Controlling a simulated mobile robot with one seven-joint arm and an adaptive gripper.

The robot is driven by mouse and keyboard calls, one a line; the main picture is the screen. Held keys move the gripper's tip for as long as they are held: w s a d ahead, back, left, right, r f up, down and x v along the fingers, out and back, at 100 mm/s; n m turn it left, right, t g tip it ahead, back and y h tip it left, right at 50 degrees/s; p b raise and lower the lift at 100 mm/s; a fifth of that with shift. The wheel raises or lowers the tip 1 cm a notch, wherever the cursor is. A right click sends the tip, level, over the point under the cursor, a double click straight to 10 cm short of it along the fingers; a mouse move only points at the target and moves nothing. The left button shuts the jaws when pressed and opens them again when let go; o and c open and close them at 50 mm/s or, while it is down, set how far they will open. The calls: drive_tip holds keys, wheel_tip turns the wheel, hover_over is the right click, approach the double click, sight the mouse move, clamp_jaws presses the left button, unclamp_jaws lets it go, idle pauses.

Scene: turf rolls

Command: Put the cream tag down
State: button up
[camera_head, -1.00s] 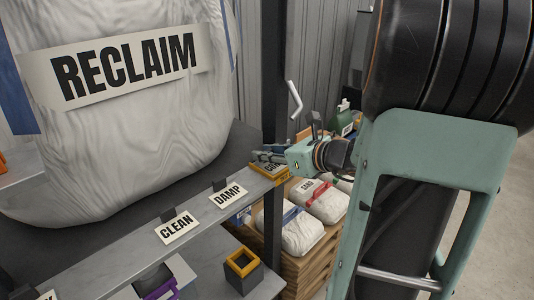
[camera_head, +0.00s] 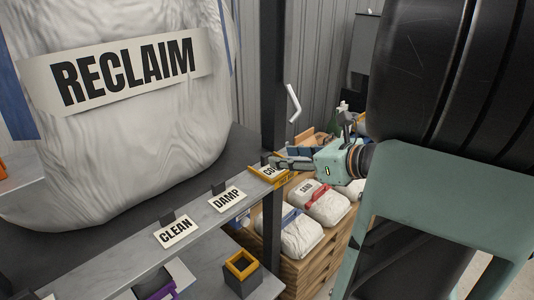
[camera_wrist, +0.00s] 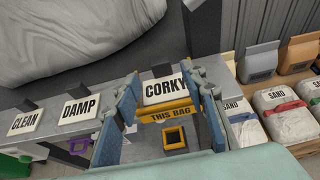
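A cream tag reading CORKY (camera_wrist: 165,89) sits at the right end of the shelf edge, with a yellow strip reading THIS BAG (camera_wrist: 170,114) along its lower side. In the head view the CORKY tag (camera_head: 268,171) is partly covered by my gripper (camera_head: 277,164). In the wrist view my gripper (camera_wrist: 164,77) is open, its blue-padded fingers on either side of the tag with narrow gaps. Similar tags reading DAMP (camera_head: 227,199) and CLEAN (camera_head: 175,232) stand further left along the shelf edge.
A large white RECLAIM bag (camera_head: 135,140) rests on the shelf behind the tags. A dark upright post (camera_head: 272,100) stands beside the CORKY tag. Below are a yellow-rimmed box (camera_head: 242,265) and, to the right, sand bags (camera_head: 325,203) on a wooden pallet (camera_head: 305,265).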

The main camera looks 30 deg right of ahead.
drive_tip(key=v, duration=0.4)
drive_tip(key=shift+f, duration=0.1)
